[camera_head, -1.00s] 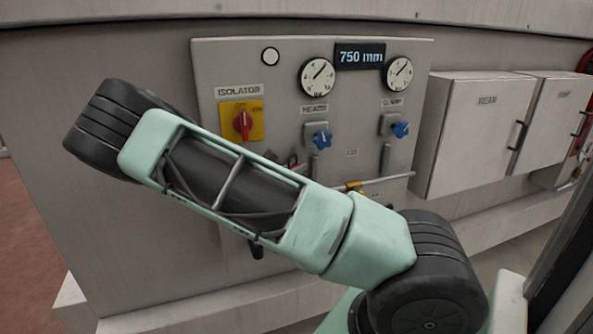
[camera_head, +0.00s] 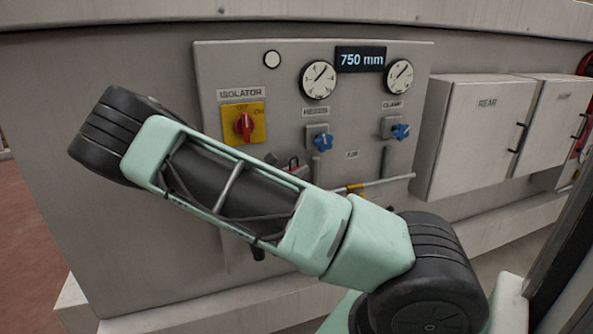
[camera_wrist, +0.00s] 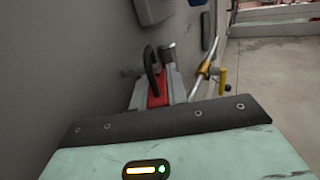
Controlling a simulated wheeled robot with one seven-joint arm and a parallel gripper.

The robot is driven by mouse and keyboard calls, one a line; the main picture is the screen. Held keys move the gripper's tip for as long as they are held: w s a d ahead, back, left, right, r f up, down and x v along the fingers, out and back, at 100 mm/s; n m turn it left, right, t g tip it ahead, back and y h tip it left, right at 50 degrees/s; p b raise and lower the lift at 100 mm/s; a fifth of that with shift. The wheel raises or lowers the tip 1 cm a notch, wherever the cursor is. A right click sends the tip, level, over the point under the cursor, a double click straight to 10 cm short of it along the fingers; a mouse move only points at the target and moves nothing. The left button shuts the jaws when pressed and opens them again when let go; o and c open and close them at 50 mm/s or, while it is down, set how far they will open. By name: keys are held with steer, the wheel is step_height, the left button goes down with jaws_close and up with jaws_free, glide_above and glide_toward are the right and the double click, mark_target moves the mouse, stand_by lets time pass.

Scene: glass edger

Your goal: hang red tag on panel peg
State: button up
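In the wrist view the red tag (camera_wrist: 157,92), with a dark loop at its top, sits between the grey fingers of my gripper (camera_wrist: 158,88), which appear closed on its sides. The panel wall is close on the left. In the head view a little of the red tag (camera_head: 293,163) shows above my arm, in front of the grey panel (camera_head: 225,65). My arm covers the panel's lower left part and most of the gripper.
The panel carries a red isolator switch (camera_head: 244,125) on yellow, blue knobs (camera_head: 322,140) and gauges. A pipe with a yellow fitting (camera_head: 355,188) runs just right of the tag. Grey cabinets (camera_head: 475,135) stand out on the right. Open floor shows at the wrist view's right.

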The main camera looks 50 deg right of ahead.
steer(key=shift+w+a+f+t+b, duration=0.3)
steer(key=shift+w+a+f+b, duration=0.2)
steer(key=shift+w+b, duration=0.15)
steer(key=shift+o, duration=0.8)
steer(key=a+b, duration=0.4)
steer(key=a, duration=1.2)
steer(key=shift+s+a+r, duration=0.15)
steer(key=shift+a+r, duration=0.1)
steer(key=shift+r, duration=0.15)
steer(key=shift+s, duration=0.1)
steer(key=s+a+f+m+g+y+b, duration=0.15)
steer(key=s+a+f+m+y, duration=0.35)
steer(key=s+a+f+y, duration=0.5)
steer(key=s+a+r+m+t+y, duration=0.1)
steer(key=s+a+r+m+y, duration=0.1)
steer(key=s+a, duration=0.4)
steer(key=s+a+r+m+t+y, duration=0.1)
steer(key=s+a+r+y, duration=0.3)
steer(key=a, duration=0.8)
steer(key=s+m+y, duration=0.1)
steer(key=s+y, duration=0.1)
steer(key=s, duration=0.1)
steer(key=shift+s+a+r+m+y+b, duration=0.2)
steer(key=shift+m+y+b, duration=0.1)
steer(key=shift+y+b, duration=0.1)
